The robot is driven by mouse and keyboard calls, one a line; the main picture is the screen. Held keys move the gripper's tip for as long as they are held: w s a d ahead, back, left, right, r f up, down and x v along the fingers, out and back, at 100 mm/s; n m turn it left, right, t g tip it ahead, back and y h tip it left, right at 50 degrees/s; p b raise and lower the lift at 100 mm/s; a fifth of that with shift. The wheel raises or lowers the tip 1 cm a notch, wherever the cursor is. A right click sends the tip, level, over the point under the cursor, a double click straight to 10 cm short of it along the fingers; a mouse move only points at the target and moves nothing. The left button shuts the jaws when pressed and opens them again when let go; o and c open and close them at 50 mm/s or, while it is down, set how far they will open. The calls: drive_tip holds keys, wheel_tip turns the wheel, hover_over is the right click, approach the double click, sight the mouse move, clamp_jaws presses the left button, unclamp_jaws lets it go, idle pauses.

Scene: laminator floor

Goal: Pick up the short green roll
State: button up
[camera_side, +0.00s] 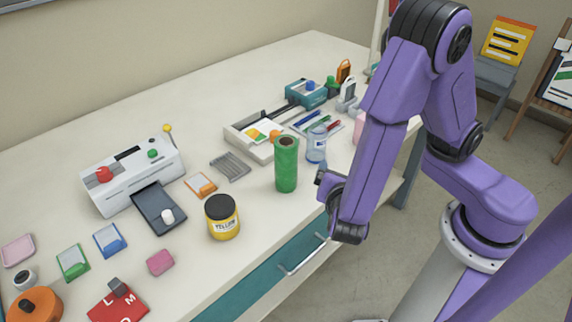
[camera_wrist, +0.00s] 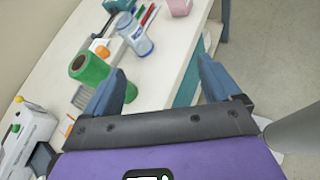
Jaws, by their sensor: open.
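The short green roll (camera_side: 286,168) stands upright near the table's front edge in the side view, its brown core showing at the top. It also shows in the wrist view (camera_wrist: 92,68), left of centre and just beyond the left finger. My gripper (camera_wrist: 165,85) is open and empty, its two blue fingers spread wide. In the side view my gripper (camera_side: 322,185) is partly hidden by my arm, to the right of the roll and apart from it.
A clear bottle (camera_side: 316,146) stands close behind the roll. A yellow jar (camera_side: 222,217) with a black lid stands to its left. A paper trimmer (camera_side: 262,138) lies behind it, and a white laminator (camera_side: 130,175) stands at left. A drawer handle (camera_side: 303,256) juts from the table front.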

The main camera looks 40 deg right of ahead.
sight(289, 161)
drive_tip(key=w+a+f+n+t+y, duration=0.2)
drive_tip(key=w+a+f+n+t, duration=0.15)
drive_tip(key=a+n+t, duration=0.4)
drive_tip(key=shift+n+t, duration=0.35)
drive_tip(key=x, duration=0.7)
drive_tip(key=f+x, duration=0.1)
drive_tip(key=x, duration=0.3)
drive_tip(key=shift+w+d, duration=0.2)
drive_tip(key=shift+x, duration=2.6)
drive_tip(key=shift+r, duration=0.2)
drive_tip(key=c, duration=1.3)
drive_tip(key=shift+o, duration=0.2)
drive_tip(key=shift+r, duration=0.15)
